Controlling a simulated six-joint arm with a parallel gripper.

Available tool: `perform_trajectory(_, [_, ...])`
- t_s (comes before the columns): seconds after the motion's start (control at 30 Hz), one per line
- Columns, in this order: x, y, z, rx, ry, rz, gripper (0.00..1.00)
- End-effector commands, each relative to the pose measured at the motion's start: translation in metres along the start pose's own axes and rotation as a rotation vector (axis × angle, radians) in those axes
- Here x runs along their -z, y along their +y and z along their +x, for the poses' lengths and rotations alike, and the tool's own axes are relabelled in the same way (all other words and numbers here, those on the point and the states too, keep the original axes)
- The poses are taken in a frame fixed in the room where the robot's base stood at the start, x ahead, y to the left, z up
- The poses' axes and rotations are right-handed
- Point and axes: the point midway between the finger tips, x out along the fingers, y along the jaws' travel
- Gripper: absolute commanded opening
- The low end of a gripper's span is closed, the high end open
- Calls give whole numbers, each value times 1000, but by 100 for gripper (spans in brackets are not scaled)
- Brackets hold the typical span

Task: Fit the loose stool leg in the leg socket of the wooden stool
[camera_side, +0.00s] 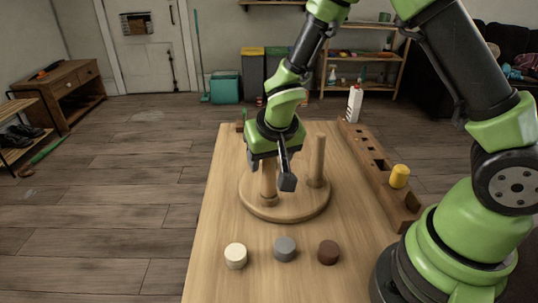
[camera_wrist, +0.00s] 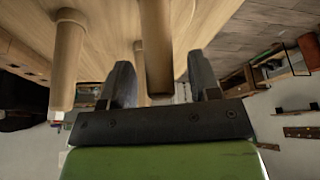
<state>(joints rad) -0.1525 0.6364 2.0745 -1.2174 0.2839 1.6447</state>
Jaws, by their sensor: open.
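The wooden stool (camera_side: 285,212) lies upside down on the table, its round seat flat and its legs pointing up. One leg (camera_side: 268,183) stands upright in a collar on the seat beneath my gripper (camera_side: 272,170). Another leg (camera_side: 318,160) stands to its right. In the wrist view a leg (camera_wrist: 157,45) lies between the two fingers of my gripper (camera_wrist: 160,66), which are apart with gaps beside it. Two more legs show there, one at left (camera_wrist: 68,65) and one partly hidden behind (camera_wrist: 139,58). I cannot tell which is the loose stool leg or whether it is fully seated.
A white cylinder (camera_side: 236,256), a grey cylinder (camera_side: 285,249) and a brown cylinder (camera_side: 328,252) stand on the table's near part.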

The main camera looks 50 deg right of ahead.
Motion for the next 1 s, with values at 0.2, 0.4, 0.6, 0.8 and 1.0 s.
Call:
perform_trajectory(0.2, [1,0,-11,0,5,2,56])
perform_trajectory(0.4, [2,-1,-43,3,8,2,56])
perform_trajectory(0.6, [0,0,-78,4,4,2,56])
perform_trajectory(0.8, [0,0,-98,2,2,2,56])
perform_trajectory(1.0, [-2,18,-133,40,12,25,56])
